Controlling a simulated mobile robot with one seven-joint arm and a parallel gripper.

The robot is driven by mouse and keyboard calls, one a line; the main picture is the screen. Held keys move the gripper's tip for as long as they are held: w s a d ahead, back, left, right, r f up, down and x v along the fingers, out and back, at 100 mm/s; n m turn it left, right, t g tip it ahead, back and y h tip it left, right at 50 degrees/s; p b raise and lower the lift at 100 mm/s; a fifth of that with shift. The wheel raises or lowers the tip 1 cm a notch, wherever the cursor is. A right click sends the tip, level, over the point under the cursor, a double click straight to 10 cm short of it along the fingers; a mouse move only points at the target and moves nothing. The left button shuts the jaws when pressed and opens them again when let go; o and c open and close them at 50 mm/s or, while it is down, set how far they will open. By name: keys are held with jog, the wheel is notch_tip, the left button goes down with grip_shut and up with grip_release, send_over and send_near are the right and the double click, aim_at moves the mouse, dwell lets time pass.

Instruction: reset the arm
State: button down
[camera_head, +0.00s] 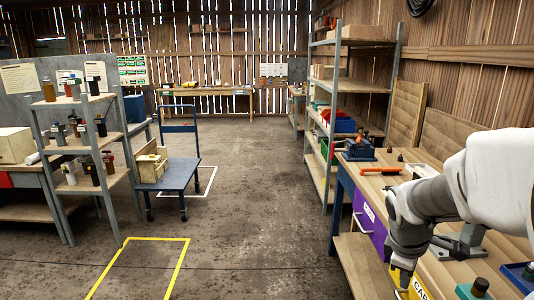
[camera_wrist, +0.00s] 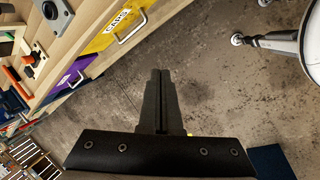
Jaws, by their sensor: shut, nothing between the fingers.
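My arm reaches in from the right in the head view and bends down beside the front edge of the wooden workbench (camera_head: 438,270). My gripper (camera_wrist: 160,74) shows in the wrist view with its two dark fingers together and nothing between them. It points over bare concrete floor, apart from the bench. The yellow drawer labelled CAPS (camera_wrist: 103,32) and the purple drawer (camera_wrist: 68,82) are in the bench front, left of the fingers in the wrist view. In the head view the purple drawer (camera_head: 369,222) is left of my arm.
A blue cart (camera_head: 175,176) stands on the floor ahead. A shelf rack with bottles (camera_head: 88,148) is at left and a tall grey shelf (camera_head: 345,86) at back right. An orange-handled tool (camera_head: 380,171) lies on the bench. The middle floor (camera_head: 250,200) is clear.

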jog(key=s+a+r+m+t+y, duration=0.1)
jog(key=s+a+r+m, duration=0.3)
jog(key=s+a, duration=0.3)
jog(key=s+a+r+m+t+y, duration=0.2)
jog(key=s+a+r+m, duration=0.2)
jog(key=s+a, duration=0.3)
jog(key=shift+s+a+m, duration=0.4)
jog(key=shift+a+m, duration=0.5)
jog(key=shift+a, duration=0.05)
